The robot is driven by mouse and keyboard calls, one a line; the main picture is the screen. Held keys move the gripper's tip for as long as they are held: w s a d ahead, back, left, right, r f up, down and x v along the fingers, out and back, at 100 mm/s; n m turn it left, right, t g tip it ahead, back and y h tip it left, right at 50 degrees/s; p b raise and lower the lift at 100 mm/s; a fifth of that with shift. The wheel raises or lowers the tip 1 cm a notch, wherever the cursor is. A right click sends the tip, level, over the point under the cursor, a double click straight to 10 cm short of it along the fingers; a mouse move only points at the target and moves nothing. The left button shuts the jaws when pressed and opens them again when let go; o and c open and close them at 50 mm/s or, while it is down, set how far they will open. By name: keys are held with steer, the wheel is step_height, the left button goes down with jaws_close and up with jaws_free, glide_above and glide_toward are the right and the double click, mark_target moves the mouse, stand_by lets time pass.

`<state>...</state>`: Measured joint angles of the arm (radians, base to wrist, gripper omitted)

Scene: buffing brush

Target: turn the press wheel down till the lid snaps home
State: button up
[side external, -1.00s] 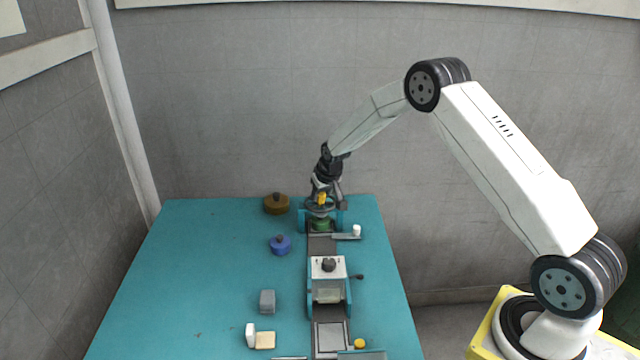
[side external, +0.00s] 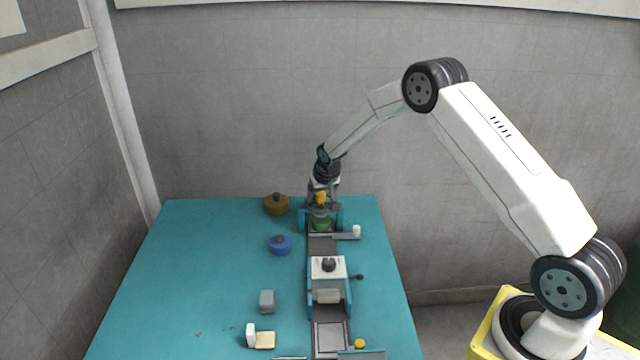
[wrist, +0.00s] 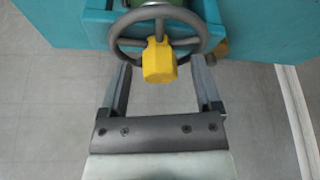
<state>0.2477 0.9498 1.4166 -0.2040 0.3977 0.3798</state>
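The press wheel (wrist: 120,38) is a grey spoked ring with a yellow knob (wrist: 160,62), at the top of the wrist view. In the side view the yellow knob (side external: 320,197) shows at the press at the table's far end, with a green round body (side external: 320,223) beneath. My gripper (wrist: 160,66) is open, its two fingers on either side of the knob, with a visible gap at each side. In the side view my gripper (side external: 321,203) hangs over the press and hides much of the wheel. I cannot make out the lid's seat.
A brown lidded pot (side external: 276,205) and a blue one (side external: 280,246) stand left of the press. A lever with a white knob (side external: 356,231) juts out at its right. A white-topped box (side external: 328,268) stands on the dark track nearer the front. The teal table's left side is mostly clear.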

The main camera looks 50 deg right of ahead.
steer(key=shift+r, duration=0.15)
steer(key=v, duration=0.7)
steer(key=shift+r, duration=0.3)
steer(key=shift+s+a, duration=0.1)
stand_by(0.5)
steer(key=s+a+r+n+g+y, duration=0.1)
steer(key=s+a+n, duration=0.1)
steer(key=s+a, duration=0.5)
steer(key=s+a+r+n, duration=0.1)
steer(key=s+a, duration=0.2)
steer(key=s, duration=0.8)
steer(key=s+a+r+n+g+y, duration=0.1)
steer(key=s+a+n, duration=0.1)
steer(key=s+a, duration=0.5)
steer(key=m+t+h, duration=0.2)
steer(key=m, duration=0.3)
glide_above(325, 208)
step_height(325, 208, down, 3)
steer(key=shift+f, duration=0.1)
